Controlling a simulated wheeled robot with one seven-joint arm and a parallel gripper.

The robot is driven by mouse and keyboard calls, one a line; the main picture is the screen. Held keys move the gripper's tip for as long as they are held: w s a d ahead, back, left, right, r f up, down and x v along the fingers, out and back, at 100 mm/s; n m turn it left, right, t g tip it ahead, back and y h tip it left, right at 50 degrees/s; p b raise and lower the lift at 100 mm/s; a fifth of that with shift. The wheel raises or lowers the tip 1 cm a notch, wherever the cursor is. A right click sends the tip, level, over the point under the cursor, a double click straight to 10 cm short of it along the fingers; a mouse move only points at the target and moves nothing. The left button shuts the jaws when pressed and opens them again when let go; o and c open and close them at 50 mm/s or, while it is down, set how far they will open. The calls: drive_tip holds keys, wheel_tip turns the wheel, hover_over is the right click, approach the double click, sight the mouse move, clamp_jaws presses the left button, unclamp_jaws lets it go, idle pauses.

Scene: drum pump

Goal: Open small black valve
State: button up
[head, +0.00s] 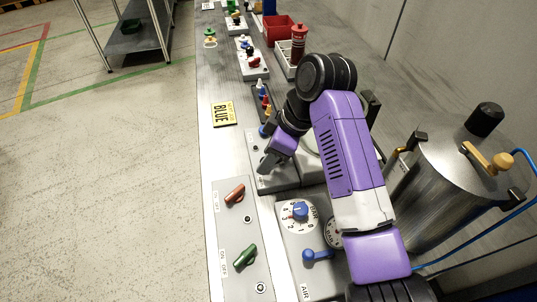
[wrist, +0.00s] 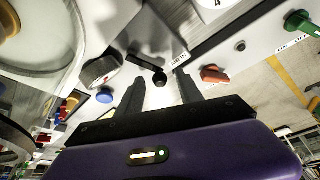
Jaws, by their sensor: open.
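A small black valve handle with a rounded end (wrist: 159,77) shows in the wrist view, on a pale panel just beyond my fingertips. It lies between the lines of the two fingers, and I see no contact. My gripper (wrist: 160,88) is open and empty, its two dark fingers spread apart. In the head view my gripper (head: 271,163) hangs low over a grey panel (head: 277,184) at the middle of the bench. There the gripper and arm hide the black valve, so I cannot make it out.
A panel with a red handle (head: 234,193) and a green handle (head: 245,257) lies nearer. Beside it is a panel with a blue knob (head: 300,211). A steel drum (head: 435,195) stands at right. A yellow BLUE sign (head: 223,113) lies at the bench's left edge.

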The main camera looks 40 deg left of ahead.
clamp_jaws()
drive_tip(key=shift+r, duration=0.15)
drive_tip(key=shift+a+r+m+p, duration=0.25)
drive_tip(key=shift+m+p, duration=0.45)
drive_tip(key=shift+p, duration=0.55)
drive_tip(key=shift+w+a+f+m+t+p, duration=0.15)
drive_tip(key=shift+a+m+t+p, duration=0.1)
drive_tip(key=shift+m+t+p, duration=0.4)
drive_tip(key=shift+w+a+f+m+p, duration=0.1)
drive_tip(key=shift+w+f+m+p, duration=0.05)
drive_tip(key=shift+m+p, duration=0.2)
unclamp_jaws()
